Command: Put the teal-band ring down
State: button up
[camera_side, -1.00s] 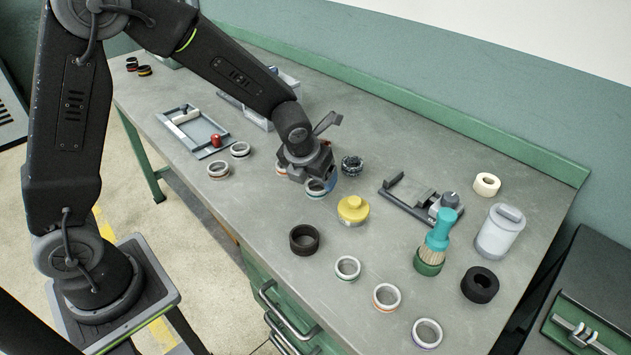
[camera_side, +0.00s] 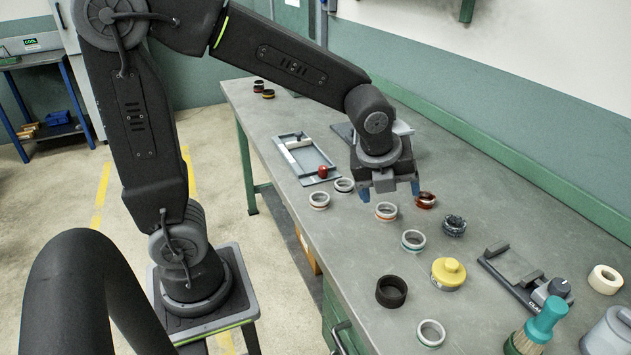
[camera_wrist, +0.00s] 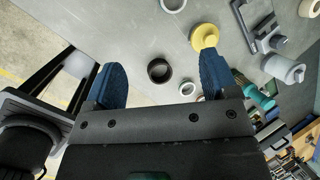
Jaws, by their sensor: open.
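The teal-band ring (camera_side: 413,240) stands flat on the grey bench, pale with a teal stripe, clear of my gripper. A pale ring cut by the top edge of the wrist view (camera_wrist: 173,4) appears to be the same one. My gripper (camera_side: 390,190) is open and empty, its blue fingers apart. It hangs above the bench, behind and left of the teal-band ring in the side view. In the wrist view both blue fingers (camera_wrist: 162,78) show wide apart, with nothing between them at their height.
Near the teal-band ring are an orange-band ring (camera_side: 386,211), a red ring (camera_side: 425,200), a dark patterned ring (camera_side: 453,225), a yellow-topped piece (camera_side: 448,273) and a black ring (camera_side: 391,291). A grey fixture (camera_side: 522,277) and a teal brush (camera_side: 540,325) stand at right.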

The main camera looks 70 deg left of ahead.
jog(key=s+r+n, duration=0.2)
jog(key=s+n, duration=0.5)
jog(key=n, duration=0.5)
jog(key=s+r+n+t+h, duration=0.1)
jog(key=s+r+n, duration=0.2)
jog(key=s+n, duration=0.5)
jog(key=n, duration=0.4)
jog(key=shift+a, duration=0.25)
